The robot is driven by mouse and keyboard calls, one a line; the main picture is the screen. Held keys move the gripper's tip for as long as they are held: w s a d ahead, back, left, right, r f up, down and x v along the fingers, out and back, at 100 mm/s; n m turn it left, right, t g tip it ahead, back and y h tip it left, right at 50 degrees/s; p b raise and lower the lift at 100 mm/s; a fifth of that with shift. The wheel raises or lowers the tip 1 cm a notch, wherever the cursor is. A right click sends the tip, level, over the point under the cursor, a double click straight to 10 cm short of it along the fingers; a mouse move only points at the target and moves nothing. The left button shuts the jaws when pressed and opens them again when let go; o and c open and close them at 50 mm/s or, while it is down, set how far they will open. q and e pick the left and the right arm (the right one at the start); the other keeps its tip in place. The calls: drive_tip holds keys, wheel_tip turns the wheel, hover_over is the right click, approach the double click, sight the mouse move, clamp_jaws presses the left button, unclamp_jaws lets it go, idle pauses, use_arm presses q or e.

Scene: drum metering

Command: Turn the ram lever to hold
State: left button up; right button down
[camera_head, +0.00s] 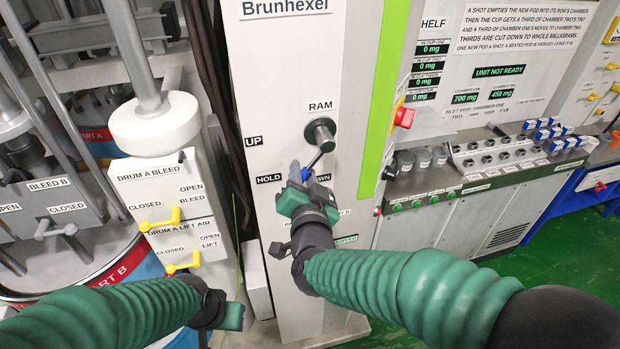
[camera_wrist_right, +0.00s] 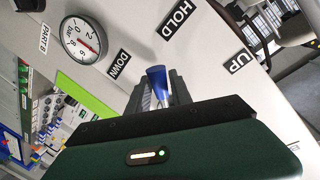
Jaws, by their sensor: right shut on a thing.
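The ram lever (camera_head: 314,159) has a dark round hub below the RAM label on the white column. Its thin arm slants down and slightly left to a blue tip, between the HOLD label (camera_head: 269,178) and the partly covered DOWN label (camera_head: 323,179). My right gripper (camera_head: 304,177) is shut on the lever at its blue end. In the right wrist view the blue tip (camera_wrist_right: 157,76) shows between the fingers, with HOLD and DOWN on either side. My left gripper (camera_head: 233,315) is low in front of the column, apart from the lever; its jaws are unclear.
The UP label (camera_head: 253,141) is on the column's left. A drum bleed box (camera_head: 165,205) with yellow handles stands left of it. A round gauge (camera_wrist_right: 85,41) is near DOWN. A bench (camera_head: 480,180) with pods and cups stands to the right.

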drive_tip(key=shift+s+a+r+m, duration=0.1)
drive_tip(key=shift+a+r+m, duration=0.3)
drive_tip(key=shift+m, duration=0.3)
drive_tip(key=c, duration=1.1)
unclamp_jaws()
drive_tip(key=shift+c, duration=0.2)
